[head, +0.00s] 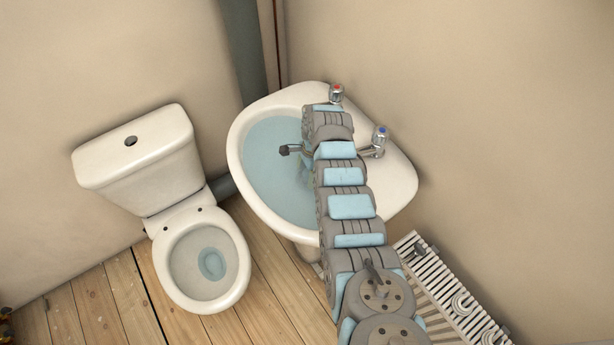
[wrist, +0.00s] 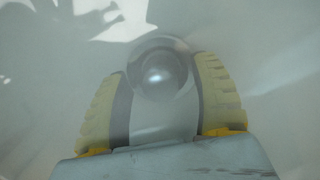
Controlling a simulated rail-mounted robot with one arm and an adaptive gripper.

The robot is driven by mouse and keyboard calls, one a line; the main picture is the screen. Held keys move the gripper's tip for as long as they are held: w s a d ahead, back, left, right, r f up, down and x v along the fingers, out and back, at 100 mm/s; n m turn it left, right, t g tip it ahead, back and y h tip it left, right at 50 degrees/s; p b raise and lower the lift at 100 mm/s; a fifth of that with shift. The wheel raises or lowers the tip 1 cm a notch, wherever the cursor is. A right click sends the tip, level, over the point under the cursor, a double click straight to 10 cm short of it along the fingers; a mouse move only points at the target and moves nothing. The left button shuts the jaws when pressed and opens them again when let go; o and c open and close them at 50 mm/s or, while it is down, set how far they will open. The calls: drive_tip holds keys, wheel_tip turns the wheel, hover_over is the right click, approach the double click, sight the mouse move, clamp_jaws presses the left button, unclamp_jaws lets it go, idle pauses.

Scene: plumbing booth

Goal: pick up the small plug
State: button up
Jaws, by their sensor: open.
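In the wrist view, a small round grey thing with a bright shine, which looks like the small plug (wrist: 158,77), sits within a dark ring at the bottom of the basin. My gripper (wrist: 162,64) is open, with one yellowish finger on each side of it. The fingertips reach about level with it; whether they touch it I cannot tell. The view is hazy, as through water. In the head view, my arm reaches over the white basin (head: 240,150), which holds bluish water. The arm hides the plug and most of my gripper there.
A toilet (head: 168,225) stands to the left. A white slatted radiator (head: 455,290) is at the lower right.

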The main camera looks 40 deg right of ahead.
clamp_jaws()
drive_tip(key=shift+r, duration=0.15)
